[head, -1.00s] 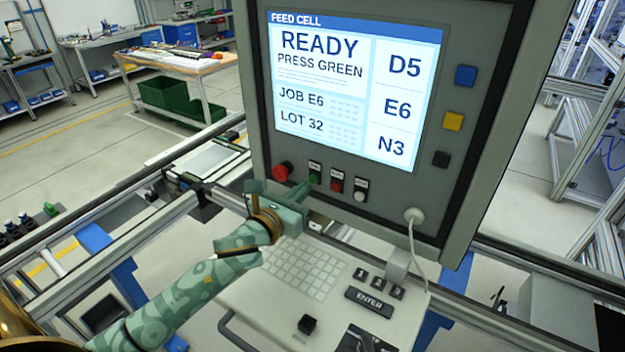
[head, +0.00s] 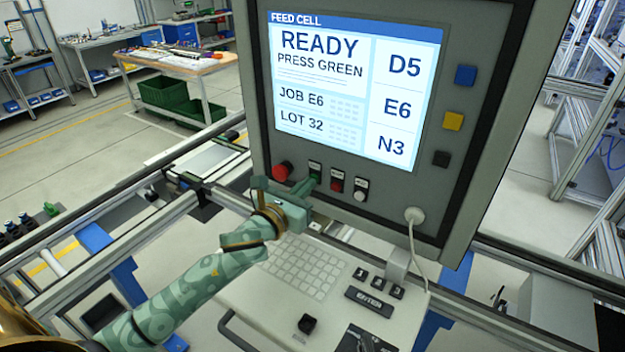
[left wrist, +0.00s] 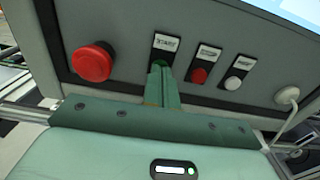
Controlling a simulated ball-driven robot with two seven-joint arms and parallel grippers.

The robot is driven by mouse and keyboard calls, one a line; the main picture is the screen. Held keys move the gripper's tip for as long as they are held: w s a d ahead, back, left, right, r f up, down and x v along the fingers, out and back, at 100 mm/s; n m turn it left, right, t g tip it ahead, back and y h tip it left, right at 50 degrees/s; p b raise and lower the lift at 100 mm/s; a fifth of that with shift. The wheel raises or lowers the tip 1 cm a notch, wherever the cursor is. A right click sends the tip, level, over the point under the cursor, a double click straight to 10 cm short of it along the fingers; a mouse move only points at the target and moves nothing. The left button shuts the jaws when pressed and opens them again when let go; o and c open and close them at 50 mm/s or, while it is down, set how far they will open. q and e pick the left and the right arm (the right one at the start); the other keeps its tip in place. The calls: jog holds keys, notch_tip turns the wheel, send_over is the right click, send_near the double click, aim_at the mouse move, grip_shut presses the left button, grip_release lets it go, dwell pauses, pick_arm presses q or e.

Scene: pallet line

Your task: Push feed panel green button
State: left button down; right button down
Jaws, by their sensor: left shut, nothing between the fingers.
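The feed panel (head: 256,100) is a grey box with a lit screen (head: 355,90) reading READY, PRESS GREEN. The green button (head: 315,169) sits in its lower row, between the red mushroom button (head: 282,171) and a small red button (head: 336,186). My left gripper (head: 311,184) is shut and empty, its fingertips at the green button. In the left wrist view, the shut fingers (left wrist: 160,76) point at the green button (left wrist: 159,62) under the START label and hide most of it. I cannot tell whether they touch it. My right gripper is not in view.
A white button (head: 360,196) is at the right of the row. A white cable (head: 411,235) hangs from the panel. Below is a keyboard shelf (head: 240,300) with an ENTER key (head: 369,303). Metal rails (head: 60,245) run across at the left.

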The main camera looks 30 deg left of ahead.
pick_arm(q)
jog(key=shift+w, duration=0.3)
jog(key=s+p, duration=0.1)
jog(key=s, duration=0.4)
jog(key=shift+a, duration=0.2)
dwell(0.5)
dwell(0.4)
